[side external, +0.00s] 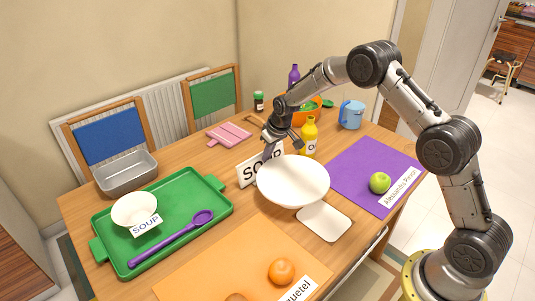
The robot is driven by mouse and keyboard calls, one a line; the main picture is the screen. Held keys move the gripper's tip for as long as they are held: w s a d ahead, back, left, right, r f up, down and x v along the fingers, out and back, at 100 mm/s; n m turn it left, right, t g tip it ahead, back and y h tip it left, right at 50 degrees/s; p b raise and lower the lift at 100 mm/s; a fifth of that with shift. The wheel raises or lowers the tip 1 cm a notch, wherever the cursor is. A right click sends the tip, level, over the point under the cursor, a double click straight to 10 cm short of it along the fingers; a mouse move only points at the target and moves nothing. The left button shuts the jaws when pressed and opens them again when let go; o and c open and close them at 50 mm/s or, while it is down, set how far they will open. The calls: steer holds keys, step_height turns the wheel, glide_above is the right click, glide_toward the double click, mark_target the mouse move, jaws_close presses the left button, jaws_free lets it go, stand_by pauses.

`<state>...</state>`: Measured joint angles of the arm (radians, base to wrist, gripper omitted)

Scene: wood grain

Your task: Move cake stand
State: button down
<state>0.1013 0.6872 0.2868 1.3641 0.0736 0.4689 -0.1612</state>
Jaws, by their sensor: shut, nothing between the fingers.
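The cake stand looks to be the wide white round piece (293,180) in the middle of the wooden table. Its top is pale and shallow, and its foot is hidden below it. I cannot tell whether the fingers touch the rim or the sign.
A green tray (205,224) with a white bowl and purple ladle is at left. A purple mat (355,170) with a green apple is at right. A white board (324,222) lies in front. A yellow bottle (309,137) and blue pitcher (351,114) stand behind.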

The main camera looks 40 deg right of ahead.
steer(key=s, duration=1.2)
steer(key=shift+s+f, duration=0.1)
steer(key=shift+s, duration=0.2)
steer(key=v, duration=1)
step_height(320, 180, up, 9)
steer(key=t, duration=0.2)
glide_above(294, 177)
steer(key=s+a, duration=0.2)
steer(key=s, duration=0.3)
steer(key=s+a+r+n+t, duration=0.1)
steer(key=s+a+r, duration=0.1)
steer(key=s+r, duration=0.45)
steer(key=s+a+f+m+g, duration=0.1)
steer(key=s, duration=1.8)
steer(key=shift+a, duration=0.15)
